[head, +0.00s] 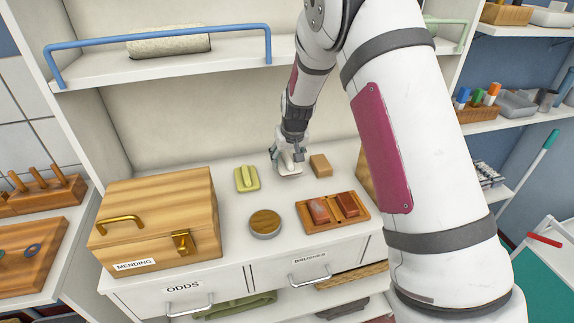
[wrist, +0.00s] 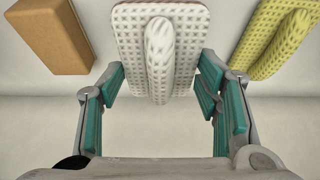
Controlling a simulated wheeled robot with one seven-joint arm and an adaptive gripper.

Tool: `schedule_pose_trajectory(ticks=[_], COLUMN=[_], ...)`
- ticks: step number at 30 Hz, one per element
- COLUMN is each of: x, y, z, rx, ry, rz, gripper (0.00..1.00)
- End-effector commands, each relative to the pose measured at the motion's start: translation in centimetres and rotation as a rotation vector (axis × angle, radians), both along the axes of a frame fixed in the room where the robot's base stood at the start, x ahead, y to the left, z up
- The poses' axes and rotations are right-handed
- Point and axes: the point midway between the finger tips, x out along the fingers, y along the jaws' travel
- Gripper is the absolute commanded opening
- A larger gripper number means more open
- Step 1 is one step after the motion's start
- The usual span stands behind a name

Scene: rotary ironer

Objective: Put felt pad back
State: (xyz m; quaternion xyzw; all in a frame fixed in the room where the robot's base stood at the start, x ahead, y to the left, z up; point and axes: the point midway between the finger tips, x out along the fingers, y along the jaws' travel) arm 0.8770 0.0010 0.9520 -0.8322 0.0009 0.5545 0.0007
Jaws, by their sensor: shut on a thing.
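A pale, waffle-textured pad with a raised ridge handle, which I take to be the felt pad, is at my gripper (wrist: 162,85). The pad (wrist: 185,45) fills the top middle of the wrist view, with a thin reddish edge. In the head view my gripper (head: 285,161) is over the back middle of the counter. The pad (head: 291,170) shows there as a small pale piece, partly hidden by the fingers. I cannot tell whether it touches the counter.
A yellow-green ridged pad (head: 246,179) lies left of my gripper, a tan block (head: 320,166) right. In front are a round wooden-topped tin (head: 265,223) and a wooden tray (head: 335,227) with two reddish blocks. The mending box (head: 155,215) stands left. A blue-railed shelf (head: 100,73) is above.

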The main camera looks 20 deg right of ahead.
Motion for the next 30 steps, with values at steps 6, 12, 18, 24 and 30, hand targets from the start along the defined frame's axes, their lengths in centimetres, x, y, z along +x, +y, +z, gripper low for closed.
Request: schedule_pose_trajectory(ticks=[6, 12, 18, 24, 30], x=[0.6, 0.7, 0.7, 0.7, 0.7], y=[-0.2, -0.1, -0.1, -0.1, -0.1], z=[-1.8, -3.6, -3.6, -3.9, -3.9], rx=[0.001, 0.0, 0.0, 0.0, 0.0], ry=[0.005, 0.001, 0.0, 0.0, 0.0], rz=[-0.002, 0.0, 0.0, 0.0, 0.0], gripper=[0.35, 0.35, 0.35, 0.71, 0.78])
